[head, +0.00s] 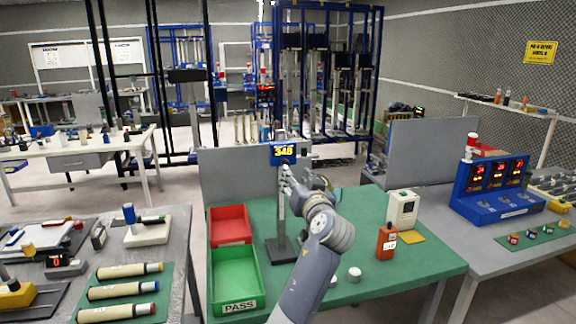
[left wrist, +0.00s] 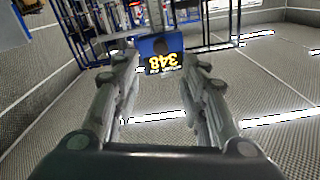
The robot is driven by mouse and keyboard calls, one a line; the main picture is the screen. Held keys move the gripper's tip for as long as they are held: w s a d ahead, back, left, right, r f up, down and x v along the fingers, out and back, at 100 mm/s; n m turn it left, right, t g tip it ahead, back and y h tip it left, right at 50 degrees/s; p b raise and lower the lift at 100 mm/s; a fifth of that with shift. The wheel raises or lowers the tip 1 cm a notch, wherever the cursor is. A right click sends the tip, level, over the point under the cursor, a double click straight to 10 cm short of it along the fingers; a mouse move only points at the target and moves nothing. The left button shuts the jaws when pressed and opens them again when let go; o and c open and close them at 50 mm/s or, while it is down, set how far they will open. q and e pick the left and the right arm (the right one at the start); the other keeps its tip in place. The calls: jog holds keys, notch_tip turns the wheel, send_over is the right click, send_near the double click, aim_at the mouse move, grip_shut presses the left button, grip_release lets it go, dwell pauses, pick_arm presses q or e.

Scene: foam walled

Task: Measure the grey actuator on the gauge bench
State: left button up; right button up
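The gauge stand has a dark base and post (head: 282,225) on the green bench mat (head: 345,225). Its blue display (head: 284,150) reads 348 and shows upside down in the left wrist view (left wrist: 160,54). My left gripper (head: 285,172) is just below the display, close to the post. In the left wrist view its fingers stand apart, with the display between and beyond their tips; I see nothing gripped. I cannot pick out the grey actuator with certainty. Two small pale cylinders (head: 355,274) lie near my left forearm. My right gripper is not in view.
A red bin (head: 230,226) and a green PASS bin (head: 234,284) stand left of the gauge. An orange box (head: 386,242) and a white device (head: 402,208) stand right. The left bench holds several cream cylinders (head: 118,292). A blue display unit (head: 492,185) stands farther right.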

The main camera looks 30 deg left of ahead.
pick_arm(q)
jog(key=p, duration=0.3)
send_near(284, 155)
jog(key=w+a+f, duration=0.2)
jog(key=w+a, duration=0.1)
jog(key=shift+w+a+r, duration=0.1)
jog(key=shift+w+a, duration=0.3)
jog(key=shift+a, duration=0.15)
jog(key=c, duration=0.9)
